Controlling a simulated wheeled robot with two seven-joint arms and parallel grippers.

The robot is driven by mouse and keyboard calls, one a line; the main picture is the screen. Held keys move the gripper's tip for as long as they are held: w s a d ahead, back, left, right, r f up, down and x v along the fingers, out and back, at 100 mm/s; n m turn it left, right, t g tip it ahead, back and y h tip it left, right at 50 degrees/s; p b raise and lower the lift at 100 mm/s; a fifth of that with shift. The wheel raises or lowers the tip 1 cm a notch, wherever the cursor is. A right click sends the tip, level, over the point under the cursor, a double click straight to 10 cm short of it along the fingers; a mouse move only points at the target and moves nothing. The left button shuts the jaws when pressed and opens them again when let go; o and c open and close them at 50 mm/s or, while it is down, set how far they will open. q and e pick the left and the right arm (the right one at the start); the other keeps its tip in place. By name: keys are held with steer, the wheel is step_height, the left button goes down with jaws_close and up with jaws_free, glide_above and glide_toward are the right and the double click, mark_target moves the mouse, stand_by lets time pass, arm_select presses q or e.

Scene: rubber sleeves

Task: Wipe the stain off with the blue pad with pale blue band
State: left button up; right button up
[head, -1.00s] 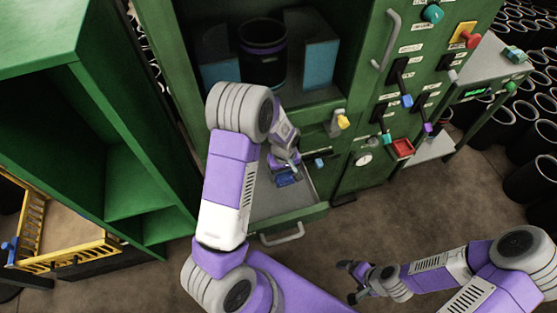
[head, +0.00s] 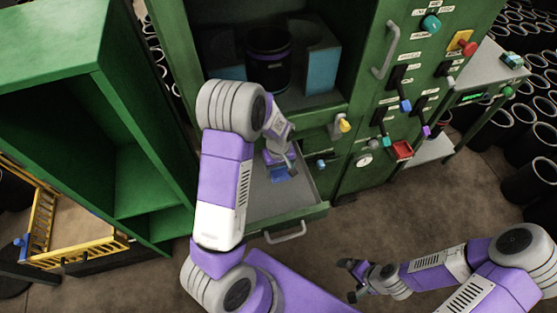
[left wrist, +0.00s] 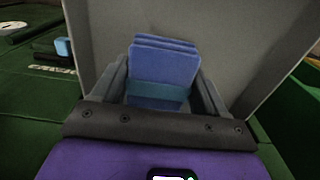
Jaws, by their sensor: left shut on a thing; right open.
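The blue pad with a paler blue band (left wrist: 163,62) is between the fingers of my left gripper (left wrist: 160,92) in the left wrist view. Its band (left wrist: 158,90) lies across the part nearest the gripper. In the head view, the blue pad (head: 281,174) shows partly below my left gripper (head: 281,162), over the open grey drawer (head: 268,205). My left gripper is shut on the pad. My right gripper (head: 352,281) is open and empty above the floor at the lower right. I cannot make out a stain in either view.
The green cabinet (head: 338,213) has a dark bay above the drawer, holding a black cylinder (head: 268,58) and a blue block (head: 322,70). Levers and knobs line its front at right. An empty green shelf (head: 142,180) stands left. Clear floor (head: 400,222) lies in front.

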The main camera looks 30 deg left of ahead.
arm_select(q)
steer(key=shift+r+p, duration=0.95)
steer(key=shift+r, duration=0.55)
